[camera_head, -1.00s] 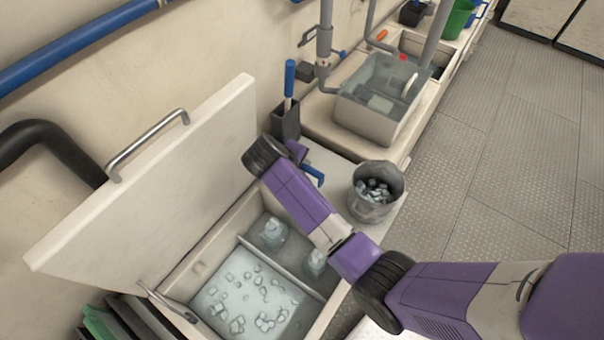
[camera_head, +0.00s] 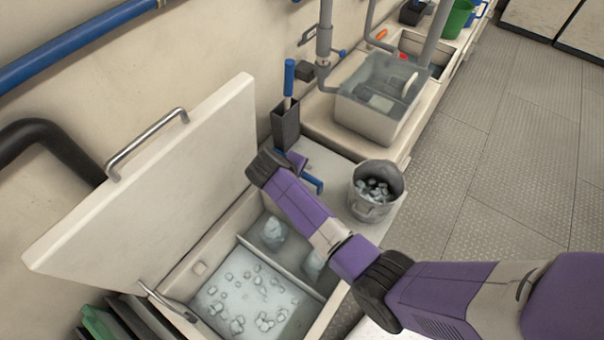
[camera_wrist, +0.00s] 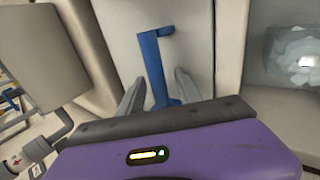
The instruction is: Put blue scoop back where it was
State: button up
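The blue scoop (camera_head: 314,183) shows in the head view as a bent blue piece beside my gripper, over the pale ledge. My gripper (camera_head: 284,160) partly covers it. In the wrist view the blue scoop (camera_wrist: 155,70) is a straight blue shaft with a short bend at its far end. Its near end lies between the two fingers of my gripper (camera_wrist: 160,78). The fingers stand apart, with gaps on both sides of the blue part. I cannot tell whether the scoop rests on the ledge.
A dark holder (camera_head: 285,128) with a blue-handled tool (camera_head: 289,75) stands close behind my gripper. A bucket of ice (camera_head: 370,205) is at the right. An open ice bin (camera_head: 207,253) lies in front, its raised lid (camera_head: 150,190) at the left. A clear tank (camera_head: 375,115) stands beyond.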

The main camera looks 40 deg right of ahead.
jog(key=shift+r, duration=0.15)
jog(key=v, duration=1.2)
